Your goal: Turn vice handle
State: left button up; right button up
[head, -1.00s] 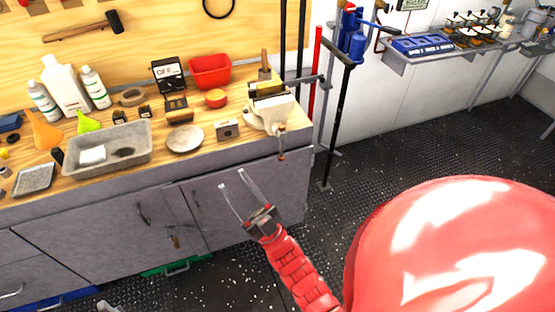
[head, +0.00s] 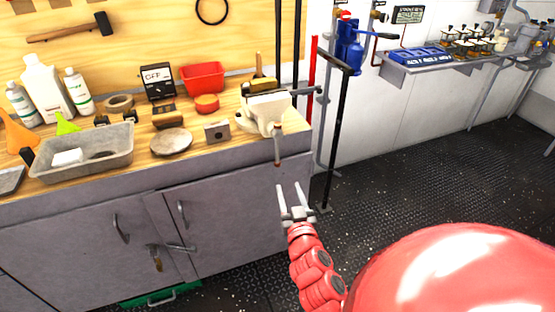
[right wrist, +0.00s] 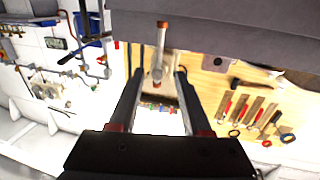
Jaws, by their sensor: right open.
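The white vice (head: 266,108) stands on the right front corner of the wooden workbench. Its handle (head: 278,146) hangs down over the bench's front edge, close to upright, with a reddish-brown knob at the lower end. My right gripper (head: 290,187) is open and empty, below and slightly right of the handle's lower end, in front of the cabinet. In the right wrist view the handle (right wrist: 160,55) shows between and beyond the two fingertips (right wrist: 158,75), apart from them as far as I can tell. My left gripper is out of view.
The workbench (head: 215,147) carries a grey tray (head: 118,163), bottles, a red bin (head: 203,77) and a round plate (head: 171,142). Below is a grey cabinet (head: 230,218). Floor to the right is open.

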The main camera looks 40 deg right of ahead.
aim_at(278, 153)
jog(key=b+x, duration=0.1)
jog(key=x, duration=1.6)
jog(key=shift+w, duration=0.15)
grip_shut()
dwell(0.8)
